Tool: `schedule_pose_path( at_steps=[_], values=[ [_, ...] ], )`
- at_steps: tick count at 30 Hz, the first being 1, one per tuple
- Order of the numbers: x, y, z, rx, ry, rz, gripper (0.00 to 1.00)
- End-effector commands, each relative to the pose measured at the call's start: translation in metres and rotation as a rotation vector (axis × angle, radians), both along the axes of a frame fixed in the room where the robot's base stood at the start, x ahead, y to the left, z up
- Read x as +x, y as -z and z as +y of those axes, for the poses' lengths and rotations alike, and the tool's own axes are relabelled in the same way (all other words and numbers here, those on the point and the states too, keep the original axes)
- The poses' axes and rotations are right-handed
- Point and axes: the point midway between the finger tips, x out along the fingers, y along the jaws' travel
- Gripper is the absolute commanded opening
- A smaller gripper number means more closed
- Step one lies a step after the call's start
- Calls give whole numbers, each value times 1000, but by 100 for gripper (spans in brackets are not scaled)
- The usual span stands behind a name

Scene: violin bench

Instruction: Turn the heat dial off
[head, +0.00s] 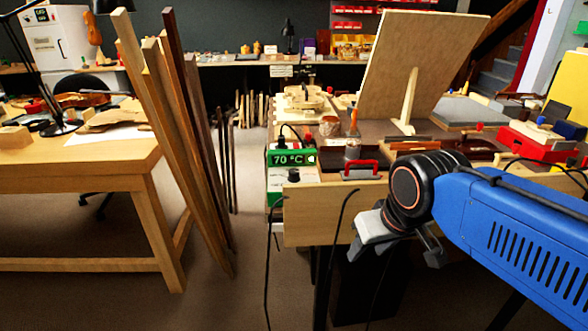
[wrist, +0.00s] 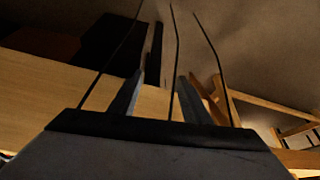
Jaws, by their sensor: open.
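A heat control box with a green display (head: 292,156) reading 70 °C stands at the near left corner of the cluttered bench. A small black dial (head: 294,175) sits on its front, below the display. The dial's pointer mark is too small to read. My gripper (head: 398,256) is open and empty, in front of the bench's wooden front panel, to the right of the dial and lower. In the wrist view my gripper (wrist: 162,86) points down past the panel toward the floor. The dial does not show in that view.
The wooden front panel (head: 310,222) has thin black cables hanging before it. A red-handled tool (head: 360,169) is right of the box. Tall wooden strips (head: 180,140) lean beside the left table (head: 80,182). Open floor (head: 215,285) lies between them and the bench.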

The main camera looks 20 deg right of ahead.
Motion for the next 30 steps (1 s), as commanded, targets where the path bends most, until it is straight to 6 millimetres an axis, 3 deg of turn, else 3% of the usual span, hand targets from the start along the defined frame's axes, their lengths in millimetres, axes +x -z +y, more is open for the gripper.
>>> schedule_pose_path(
  at_steps=[15,30],
  values=[
    [115,-129,25,131,356,169,43],
    [237,-215,67,182,747,325,43]
  ],
)
